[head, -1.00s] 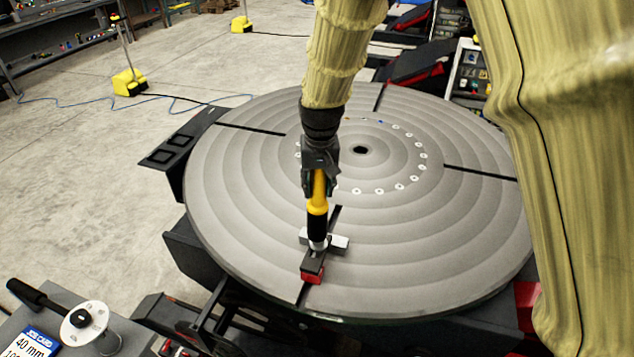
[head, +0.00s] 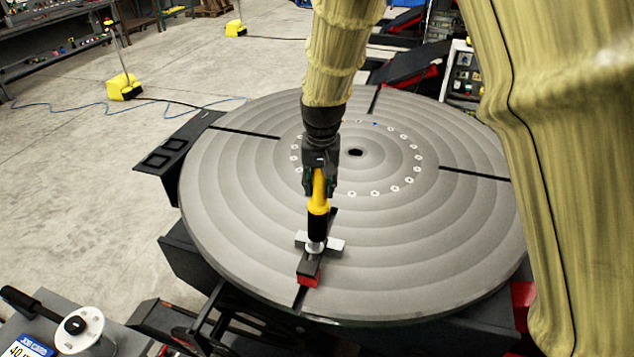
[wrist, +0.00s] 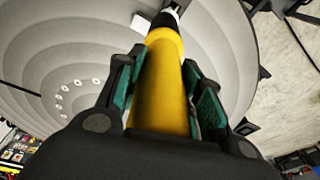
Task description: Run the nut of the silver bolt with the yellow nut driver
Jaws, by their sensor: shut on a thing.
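My gripper (head: 319,185) is shut on the yellow nut driver (head: 318,206) above the front part of the round table (head: 230,200). In the wrist view, the green-padded fingers of my gripper (wrist: 165,95) lie on both sides of the yellow driver body (wrist: 163,85). The driver points down, nearly upright, and its black lower part ends at a silver piece (head: 315,247) on the clamp (head: 309,268). The clamp has a dark bar, a light cross block and a red end. The driver's tip hides the nut and bolt, so I cannot tell how it is seated.
Dark radial slots (head: 475,173) and a ring of small pale holes (head: 408,180) mark the table. A side stand with a white disc (head: 78,328), a black handle and a job card is at lower left. Open floor (head: 90,160) lies left.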

